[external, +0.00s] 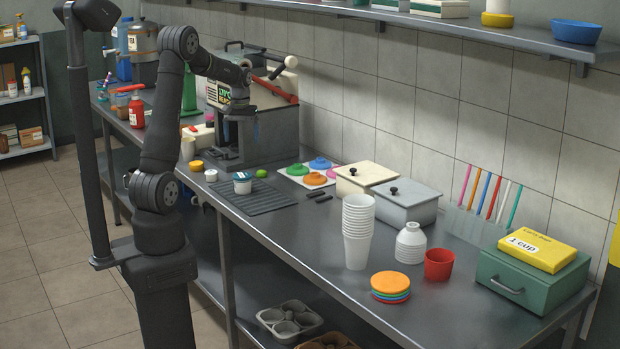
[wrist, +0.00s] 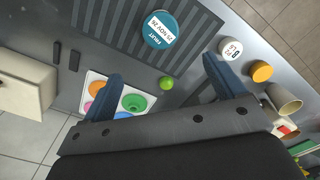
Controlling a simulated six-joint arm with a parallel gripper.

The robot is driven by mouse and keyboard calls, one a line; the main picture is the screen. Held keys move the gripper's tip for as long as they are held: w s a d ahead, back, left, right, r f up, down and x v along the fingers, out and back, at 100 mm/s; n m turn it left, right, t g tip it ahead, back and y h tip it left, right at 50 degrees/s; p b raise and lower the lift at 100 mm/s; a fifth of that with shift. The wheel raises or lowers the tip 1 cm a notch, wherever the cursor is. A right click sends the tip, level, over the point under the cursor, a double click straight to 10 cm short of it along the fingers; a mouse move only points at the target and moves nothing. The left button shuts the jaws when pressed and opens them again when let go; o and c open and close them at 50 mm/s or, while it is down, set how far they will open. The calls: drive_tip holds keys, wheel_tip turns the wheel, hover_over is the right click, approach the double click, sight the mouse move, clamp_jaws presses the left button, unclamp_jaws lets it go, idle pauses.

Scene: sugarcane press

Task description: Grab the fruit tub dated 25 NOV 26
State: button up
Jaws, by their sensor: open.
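A white tub with a teal lid (external: 242,183) stands upright on a dark ribbed mat (external: 262,199). In the external view my gripper (external: 228,148) is above and behind the tub, by the grey press.
A green lime (wrist: 166,83) shows between the fingers. A smaller white-lidded container (wrist: 230,48) and an orange-lidded one (wrist: 262,71) stand right of the tub. A sheet with coloured lids (external: 296,170), two lidded bins (external: 404,206) and stacked cups (external: 357,230) are on the counter.

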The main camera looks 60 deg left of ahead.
sight(243, 183)
drive_tip(key=f+n, duration=0.2)
drive_tip(key=f, duration=0.4)
drive_tip(key=f+n, duration=0.2)
drive_tip(key=f, duration=0.4)
drive_tip(key=f+n, duration=0.2)
drive_tip(key=f, duration=0.4)
drive_tip(key=shift+s+f, duration=0.2)
drive_tip(key=shift+f, duration=0.2)
drive_tip(key=c, duration=1.2)
drive_tip(key=shift+r, duration=0.15)
